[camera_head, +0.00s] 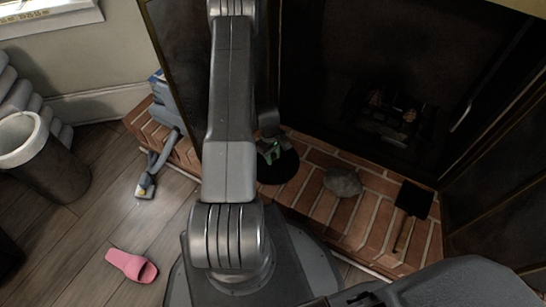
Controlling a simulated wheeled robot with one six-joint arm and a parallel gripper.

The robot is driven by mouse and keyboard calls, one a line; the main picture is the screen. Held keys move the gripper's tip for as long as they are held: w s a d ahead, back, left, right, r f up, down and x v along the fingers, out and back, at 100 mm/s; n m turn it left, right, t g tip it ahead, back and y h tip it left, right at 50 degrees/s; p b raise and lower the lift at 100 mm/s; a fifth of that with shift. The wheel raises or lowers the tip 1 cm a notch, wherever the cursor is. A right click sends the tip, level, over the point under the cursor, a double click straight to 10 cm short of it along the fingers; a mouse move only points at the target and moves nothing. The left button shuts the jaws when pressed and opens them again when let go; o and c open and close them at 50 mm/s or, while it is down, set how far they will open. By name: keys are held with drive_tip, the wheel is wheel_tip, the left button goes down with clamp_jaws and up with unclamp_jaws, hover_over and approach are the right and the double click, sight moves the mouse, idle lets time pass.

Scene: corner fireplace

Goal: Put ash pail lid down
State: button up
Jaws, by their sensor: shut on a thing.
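My gripper (270,153), with green showing at its fingers, is partly hidden behind my arm. It is shut on the ash pail lid (281,173), a round black disc just below the fingers. The lid is over the brick hearth, near its left part, and its left side is partly covered by my arm. I cannot tell from this view whether the lid touches the bricks. The grip point itself is too small and dark to make out.
The brick hearth (324,205) has a grey lump (343,182) and a black shovel (412,200) right of the lid. The dark fireplace opening (390,110) is behind. A hose with a nozzle (146,186), a pink slipper (132,266) and a dark bin (50,170) are at left.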

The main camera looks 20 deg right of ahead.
sight(274, 156)
drive_tip(key=o, duration=1.1)
drive_tip(key=shift+c, duration=0.2)
wheel_tip(274, 156, up, 12)
drive_tip(key=w+p, duration=0.1)
drive_tip(key=p, duration=0.3)
drive_tip(key=shift+w+a, duration=0.15)
drive_tip(key=shift+a, duration=0.2)
drive_tip(key=f+b, duration=0.1)
drive_tip(key=f, duration=0.3)
drive_tip(key=s+f+b, duration=0.1)
drive_tip(key=f+b, duration=0.1)
drive_tip(key=f, duration=0.2)
drive_tip(key=f+b, duration=0.1)
drive_tip(key=f, duration=0.3)
drive_tip(key=shift+s+d+f, duration=0.2)
drive_tip(key=shift+d+f, duration=0.15)
wheel_tip(274, 156, up, 3)
drive_tip(key=shift+w+r+p, duration=0.1)
drive_tip(key=shift+p, duration=0.45)
drive_tip(key=shift+r, duration=0.6)
